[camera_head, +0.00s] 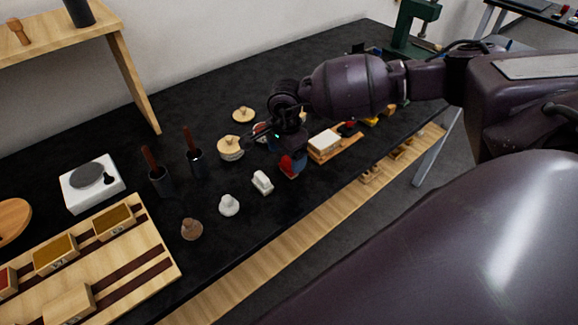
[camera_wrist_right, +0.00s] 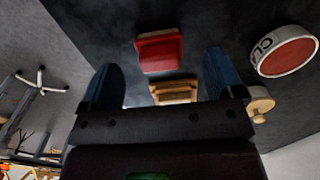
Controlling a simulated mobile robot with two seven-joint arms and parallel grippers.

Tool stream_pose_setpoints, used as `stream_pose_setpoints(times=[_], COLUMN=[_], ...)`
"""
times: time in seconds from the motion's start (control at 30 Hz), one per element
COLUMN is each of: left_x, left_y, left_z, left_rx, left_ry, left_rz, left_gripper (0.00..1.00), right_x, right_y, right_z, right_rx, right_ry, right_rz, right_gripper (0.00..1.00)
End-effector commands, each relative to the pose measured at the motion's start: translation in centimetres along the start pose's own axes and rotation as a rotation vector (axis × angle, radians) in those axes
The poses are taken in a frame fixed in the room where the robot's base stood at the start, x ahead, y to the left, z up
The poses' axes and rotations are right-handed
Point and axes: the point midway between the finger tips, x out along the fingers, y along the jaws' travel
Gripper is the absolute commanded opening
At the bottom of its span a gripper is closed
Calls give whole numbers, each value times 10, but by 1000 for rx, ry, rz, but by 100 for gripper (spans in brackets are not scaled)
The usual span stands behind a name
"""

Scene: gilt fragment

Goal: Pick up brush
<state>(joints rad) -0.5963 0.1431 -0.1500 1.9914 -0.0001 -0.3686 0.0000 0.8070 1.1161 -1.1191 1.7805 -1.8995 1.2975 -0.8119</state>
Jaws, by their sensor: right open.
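I cannot tell for sure which thing is the brush. Two brown-handled tools, perhaps brushes, stand in dark cups: the left handle (camera_head: 149,157) and the right handle (camera_head: 187,138). My right gripper (camera_head: 291,160) is low over the black table, to the right of these cups. Its blue fingers are apart in the right wrist view (camera_wrist_right: 164,78). I see nothing gripped. My left gripper is out of view.
A round tin with lettering (camera_wrist_right: 287,52) is close beside one finger. A white block (camera_head: 262,183), a white knob-shaped piece (camera_head: 229,205) and a brown one (camera_head: 191,229) stand near the front edge. A white scale (camera_head: 77,198) and a wooden rack (camera_head: 153,262) are at left.

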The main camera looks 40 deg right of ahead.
Motion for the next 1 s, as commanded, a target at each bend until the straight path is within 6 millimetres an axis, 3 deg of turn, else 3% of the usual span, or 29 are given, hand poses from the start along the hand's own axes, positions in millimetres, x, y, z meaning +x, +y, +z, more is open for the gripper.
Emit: stream_pose_setpoints(times=[0.33, 0.63, 0.9, 1.0], left_x=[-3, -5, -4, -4], left_y=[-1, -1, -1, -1], left_z=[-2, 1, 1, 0], left_rx=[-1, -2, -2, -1], left_ry=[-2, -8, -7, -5], left_rz=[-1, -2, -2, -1], left_gripper=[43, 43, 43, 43], right_x=[42, 48, 48, 48], right_y=[2, 2, 2, 2], right_z=[2, 2, 2, 2], right_rx=[0, 0, 0, 0], right_ry=[0, -1, -1, -1], right_rz=[1, -1, -1, -1], right_gripper=[87, 86, 44, 34])
